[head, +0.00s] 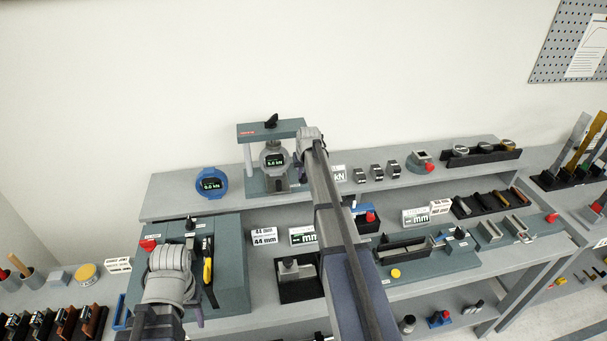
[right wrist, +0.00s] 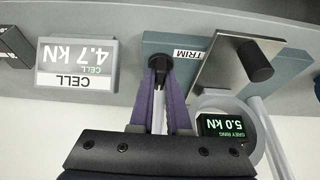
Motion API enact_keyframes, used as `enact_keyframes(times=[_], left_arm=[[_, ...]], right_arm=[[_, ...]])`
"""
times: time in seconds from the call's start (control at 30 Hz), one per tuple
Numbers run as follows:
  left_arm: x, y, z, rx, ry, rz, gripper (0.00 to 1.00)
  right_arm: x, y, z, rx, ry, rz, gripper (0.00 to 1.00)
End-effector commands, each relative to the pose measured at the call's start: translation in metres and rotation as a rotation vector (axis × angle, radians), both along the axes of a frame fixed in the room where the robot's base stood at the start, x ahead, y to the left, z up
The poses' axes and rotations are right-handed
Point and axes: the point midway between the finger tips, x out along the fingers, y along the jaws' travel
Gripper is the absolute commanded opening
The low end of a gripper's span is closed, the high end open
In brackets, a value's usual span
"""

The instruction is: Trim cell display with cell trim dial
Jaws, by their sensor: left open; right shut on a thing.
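The black cell trim dial (right wrist: 160,62) is on a grey-blue base beside a TRIM label (right wrist: 187,55) in the right wrist view. My right gripper (right wrist: 165,80) is shut on it with purple fingers either side. In the head view my right gripper (head: 303,172) is at the stand's right side, and the dial is hidden. The grey ring display (head: 273,158) is on the stand; in the right wrist view it (right wrist: 222,126) reads 5.0 kN. A CELL card (right wrist: 76,66) there reads 4.7 kN. My left gripper (head: 175,262) is open over the grey-blue bench unit, its fingertips hard to see.
A blue ring display (head: 211,183) stands left of the stand on the shelf. A metal plate with a black knob (right wrist: 256,60) sits close beside the dial. Several small blocks (head: 376,172) line the shelf to the right. My right arm crosses the lower shelf.

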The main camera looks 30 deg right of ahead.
Motion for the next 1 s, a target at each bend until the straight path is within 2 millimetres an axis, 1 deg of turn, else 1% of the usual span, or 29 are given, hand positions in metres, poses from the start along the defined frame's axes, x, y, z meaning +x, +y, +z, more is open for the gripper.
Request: enact_keyframes(times=[0.27, 1.0], left_arm=[[0.0, 0.0, 0.0, 0.0, 0.0, 0.0, 0.5], [0.0, 0.0, 0.0, 0.0, 0.0, 0.0, 0.5]], right_arm=[[0.0004, 0.0013, -0.0001, -0.001, 0.0, -0.125, 0.0], [0.0046, 0.004, 0.0, -0.001, 0.0, -0.784, 0.0]])
